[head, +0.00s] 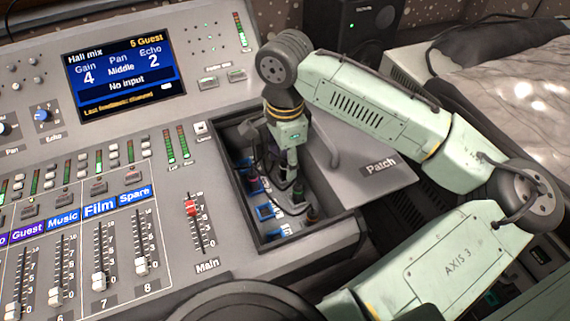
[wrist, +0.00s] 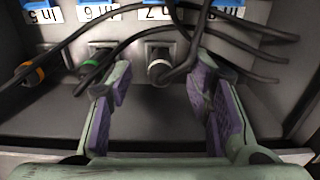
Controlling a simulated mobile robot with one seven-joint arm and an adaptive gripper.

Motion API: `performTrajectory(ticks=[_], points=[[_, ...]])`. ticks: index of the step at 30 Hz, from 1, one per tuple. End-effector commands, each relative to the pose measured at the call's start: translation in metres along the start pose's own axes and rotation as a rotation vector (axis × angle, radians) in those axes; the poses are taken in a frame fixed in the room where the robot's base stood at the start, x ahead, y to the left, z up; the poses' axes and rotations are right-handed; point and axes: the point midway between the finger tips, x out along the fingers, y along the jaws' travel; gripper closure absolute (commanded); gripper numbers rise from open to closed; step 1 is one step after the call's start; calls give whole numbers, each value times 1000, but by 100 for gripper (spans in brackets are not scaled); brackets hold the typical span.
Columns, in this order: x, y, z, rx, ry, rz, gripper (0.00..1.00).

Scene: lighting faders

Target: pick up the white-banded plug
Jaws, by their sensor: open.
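The white-banded plug (wrist: 159,69) sits in the socket under the label that reads In 7 upside down in the wrist view. Its dark cable bends up and to the right. My gripper (wrist: 161,88) is open, with its purple-padded fingers apart to the left and right of this plug and a clear gap on each side. In the head view my gripper (head: 289,178) reaches down into the patch recess, and I cannot make out the white band there.
A green-banded plug (wrist: 88,65) is just left of my left finger, and an orange-banded plug (wrist: 27,70) is further left. Loose cables (wrist: 235,43) cross above. The recess walls (head: 345,218) stand close around. The Patch lid (head: 365,185) lies to the right.

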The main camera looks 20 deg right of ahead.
Motion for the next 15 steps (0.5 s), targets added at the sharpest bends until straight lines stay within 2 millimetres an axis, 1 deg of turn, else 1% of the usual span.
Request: performTrajectory(ticks=[1, 4, 10, 11, 15], points=[[6, 0, 0, 0, 0, 1, 54], [13, 0, 0, 0, -1, 1, 54], [14, 0, 0, 0, 0, -1, 54], [14, 0, 0, 0, 0, -1, 55], [14, 0, 0, 0, 0, -1, 64]])
